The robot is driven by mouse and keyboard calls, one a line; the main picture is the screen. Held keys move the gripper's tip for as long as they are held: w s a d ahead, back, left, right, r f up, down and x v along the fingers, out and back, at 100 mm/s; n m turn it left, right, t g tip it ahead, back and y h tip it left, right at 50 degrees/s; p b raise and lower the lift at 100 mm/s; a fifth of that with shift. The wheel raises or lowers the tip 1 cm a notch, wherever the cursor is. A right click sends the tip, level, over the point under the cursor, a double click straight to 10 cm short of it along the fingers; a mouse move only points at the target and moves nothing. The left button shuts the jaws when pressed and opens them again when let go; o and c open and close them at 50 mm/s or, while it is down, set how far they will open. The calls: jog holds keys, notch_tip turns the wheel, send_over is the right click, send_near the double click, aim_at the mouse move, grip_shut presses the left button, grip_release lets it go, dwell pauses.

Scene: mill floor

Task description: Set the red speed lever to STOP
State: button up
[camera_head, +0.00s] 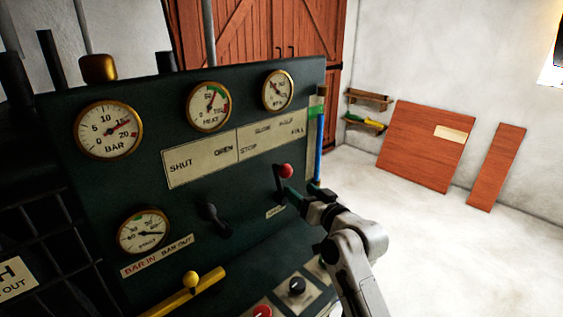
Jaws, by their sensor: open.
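The red speed lever has a round red knob (286,171) on a dark arm, on the right part of the dark green control panel. It leans slightly right of upright. Its label plate (262,146) above reads STOP at the left, SLOW and HALF along the top, and FULL at the right. The knob sits below the plate's right half; I cannot tell its exact setting. My gripper (290,195) is open, just below and right of the knob, close to the lever's lower arm. Whether the fingers touch the lever is unclear.
A black lever (211,216) sits left, under a SHUT–OPEN plate (199,164). Round gauges (109,130) line the panel's top. A blue tube (318,146) stands at its right edge. Open floor lies right.

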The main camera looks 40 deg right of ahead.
aim_at(283, 170)
jog(key=w+d+p, duration=0.1)
jog(key=w, duration=0.2)
jog(key=w+d+p, duration=0.1)
jog(key=w, duration=0.7)
jog(key=shift+w+d+r+p, duration=0.1)
jog(key=shift+d+r+p, duration=0.3)
jog(key=shift+c, duration=0.4)
grip_shut()
